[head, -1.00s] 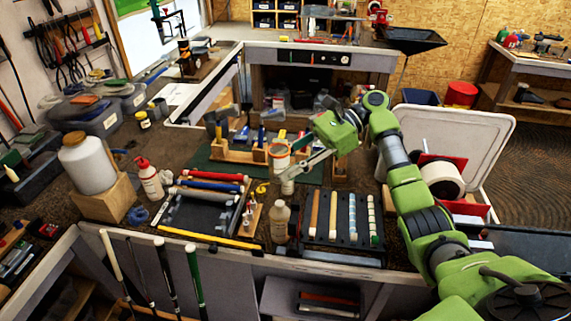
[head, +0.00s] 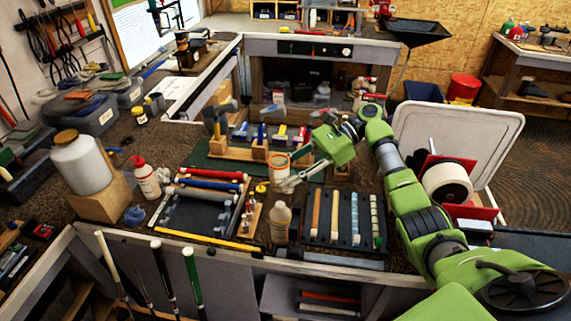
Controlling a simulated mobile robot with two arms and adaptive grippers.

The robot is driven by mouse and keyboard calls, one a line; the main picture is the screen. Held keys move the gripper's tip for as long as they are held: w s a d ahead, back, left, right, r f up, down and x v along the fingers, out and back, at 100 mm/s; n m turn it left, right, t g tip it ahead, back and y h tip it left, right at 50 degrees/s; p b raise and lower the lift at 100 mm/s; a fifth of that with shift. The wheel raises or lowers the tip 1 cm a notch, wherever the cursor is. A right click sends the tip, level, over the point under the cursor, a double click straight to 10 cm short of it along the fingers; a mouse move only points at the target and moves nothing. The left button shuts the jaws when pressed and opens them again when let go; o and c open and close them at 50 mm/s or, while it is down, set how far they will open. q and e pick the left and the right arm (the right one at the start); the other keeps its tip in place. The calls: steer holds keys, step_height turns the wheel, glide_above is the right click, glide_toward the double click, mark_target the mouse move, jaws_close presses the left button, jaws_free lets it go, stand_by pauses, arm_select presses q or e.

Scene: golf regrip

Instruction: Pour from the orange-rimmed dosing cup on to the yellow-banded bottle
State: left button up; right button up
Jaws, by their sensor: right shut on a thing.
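The orange-rimmed dosing cup (head: 279,166) is a small pale cup with an orange rim, roughly upright. My right gripper (head: 287,183) is shut on it and holds it from the right. The cup shows above and behind a pale bottle (head: 281,224) with a light cap, which stands on the bench between two dark trays. This seems to be the yellow-banded bottle, but its band is too small to make out. The cup and the bottle are apart in the picture. What is in the cup cannot be seen. My left gripper is not in view.
A wooden rack (head: 232,153) with upright tools stands behind the cup. A tray of grips (head: 345,240) lies right of the bottle, and a tray of coloured rolls (head: 197,215) lies left. A red-capped white bottle (head: 146,180) stands farther left.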

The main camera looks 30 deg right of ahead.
steer(key=shift+w+f, duration=0.1)
steer(key=shift+f, duration=0.5)
steer(key=d+f+h, duration=0.1)
steer(key=h, duration=0.3)
steer(key=d+f+g+h, duration=0.1)
steer(key=f+h, duration=0.1)
steer(key=h, duration=0.3)
steer(key=d+f+h, duration=0.1)
steer(key=h, duration=0.3)
steer(key=shift+s+d+f+g, duration=0.1)
steer(key=shift+s+f+g, duration=0.2)
steer(key=shift+s+f, duration=0.1)
steer(key=shift+d, duration=0.1)
steer(key=shift+w+d+r+h, duration=0.1)
steer(key=shift+h, duration=0.6)
